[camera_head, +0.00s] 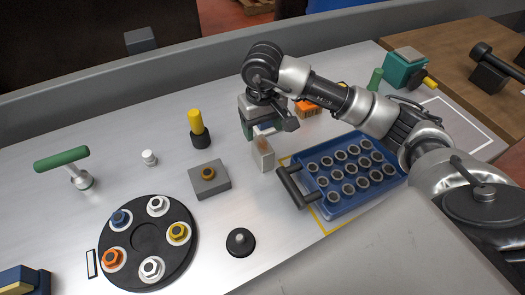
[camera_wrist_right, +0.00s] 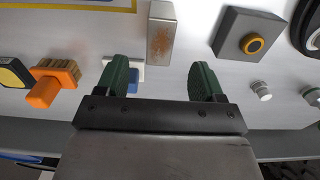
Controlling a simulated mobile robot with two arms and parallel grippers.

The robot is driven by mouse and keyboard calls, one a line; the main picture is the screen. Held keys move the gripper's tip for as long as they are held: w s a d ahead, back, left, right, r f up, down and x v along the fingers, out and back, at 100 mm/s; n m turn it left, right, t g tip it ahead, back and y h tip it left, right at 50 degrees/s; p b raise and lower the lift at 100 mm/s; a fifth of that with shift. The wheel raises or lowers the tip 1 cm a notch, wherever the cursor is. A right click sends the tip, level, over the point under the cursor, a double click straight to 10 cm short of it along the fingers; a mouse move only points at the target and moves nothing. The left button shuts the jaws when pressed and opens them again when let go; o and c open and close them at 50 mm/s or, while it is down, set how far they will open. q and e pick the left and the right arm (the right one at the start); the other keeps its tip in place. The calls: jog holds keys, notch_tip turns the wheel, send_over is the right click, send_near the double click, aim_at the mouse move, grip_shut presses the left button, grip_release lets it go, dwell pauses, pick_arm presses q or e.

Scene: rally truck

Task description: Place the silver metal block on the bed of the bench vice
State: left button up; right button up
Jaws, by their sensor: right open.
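The silver metal block (camera_head: 263,154), with a rusty brown patch, stands on the bench left of the blue tray. It also shows in the right wrist view (camera_wrist_right: 162,35). My right gripper (camera_head: 262,131) is open and empty, with green fingers. It is just behind the block, and in the wrist view the block is ahead of the two fingertips, between their lines. A teal device with a grey flat top and yellow handle (camera_head: 404,68) at the back right looks like the bench vice. My left gripper is not in view.
The blue tray (camera_head: 330,203) holds several metal cylinders. A grey block with an orange ring (camera_head: 209,179), a black round plate (camera_head: 149,242) with coloured nuts and a black knob (camera_head: 240,242) stand nearby. An orange part (camera_wrist_right: 54,82) and a blue-and-white piece (camera_wrist_right: 133,83) lie near the gripper.

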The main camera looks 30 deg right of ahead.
aim_at(262, 144)
notch_tip(262, 144, down, 6)
jog(key=shift+w+r+p, duration=0.1)
jog(key=shift+r+p, duration=0.1)
jog(key=shift+p, duration=0.85)
jog(key=shift+f, duration=0.3)
jog(key=shift+c, duration=0.5)
grip_shut()
jog(key=shift+r, duration=0.15)
